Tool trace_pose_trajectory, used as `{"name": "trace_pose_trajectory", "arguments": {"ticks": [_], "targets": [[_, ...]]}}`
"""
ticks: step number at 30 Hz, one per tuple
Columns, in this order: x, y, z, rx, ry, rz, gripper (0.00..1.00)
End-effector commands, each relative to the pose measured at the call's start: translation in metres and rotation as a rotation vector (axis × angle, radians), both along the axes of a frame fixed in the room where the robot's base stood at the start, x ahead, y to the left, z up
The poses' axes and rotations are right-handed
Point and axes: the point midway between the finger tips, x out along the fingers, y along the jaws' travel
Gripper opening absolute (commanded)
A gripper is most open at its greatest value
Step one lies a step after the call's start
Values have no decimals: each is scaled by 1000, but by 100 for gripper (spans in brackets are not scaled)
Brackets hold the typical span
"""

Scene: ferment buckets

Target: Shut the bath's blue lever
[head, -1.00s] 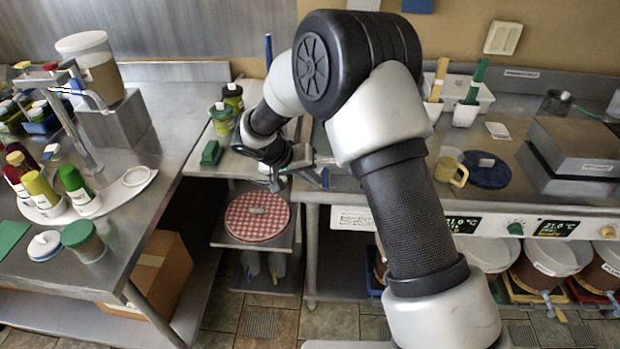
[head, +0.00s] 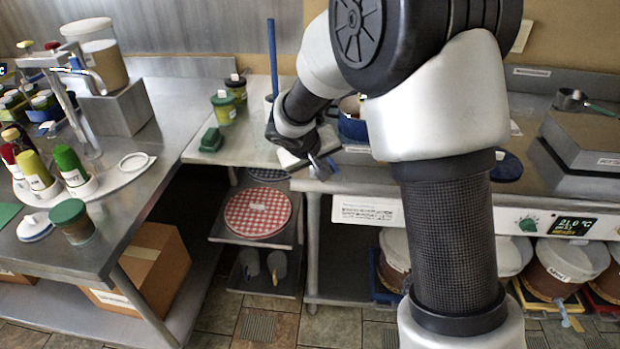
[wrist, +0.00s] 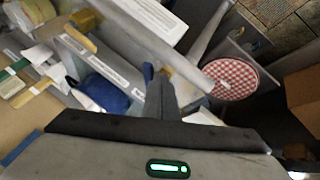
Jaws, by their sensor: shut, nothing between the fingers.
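A small blue piece (head: 323,168), which looks like the bath's blue lever, shows at the front left corner of the steel bath counter. In the wrist view a blue tip (wrist: 148,72) shows just past my fingers. My gripper (head: 312,163) is at this corner, close beside the blue piece; whether they touch I cannot tell. In the wrist view my gripper (wrist: 160,90) is shut and empty. My gripper partly hides the lever, and its angle is unclear. The bath's front panel (head: 368,212) carries a printed label.
A blue pot (head: 352,122) stands on the counter behind my gripper. A green block (head: 211,140) and green-lidded jars (head: 224,107) stand to the left. A red checked round (head: 258,212) lies on a lower shelf. Lidded buckets (head: 556,268) stand below the bath.

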Motion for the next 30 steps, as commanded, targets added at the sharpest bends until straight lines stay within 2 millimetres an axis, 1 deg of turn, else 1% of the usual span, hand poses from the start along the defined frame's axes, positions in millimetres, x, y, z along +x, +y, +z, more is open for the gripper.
{"name": "trace_pose_trajectory", "arguments": {"ticks": [1, 9, 16, 18, 30], "targets": [[-1, -5, -5, 0, -3, 41, 0], [-1, -18, 1, 1, -1, 285, 0], [1, -27, 2, 2, -1, 440, 0], [2, -27, 2, 1, 1, 455, 0], [7, -40, 4, -2, 5, 454, 0]]}}
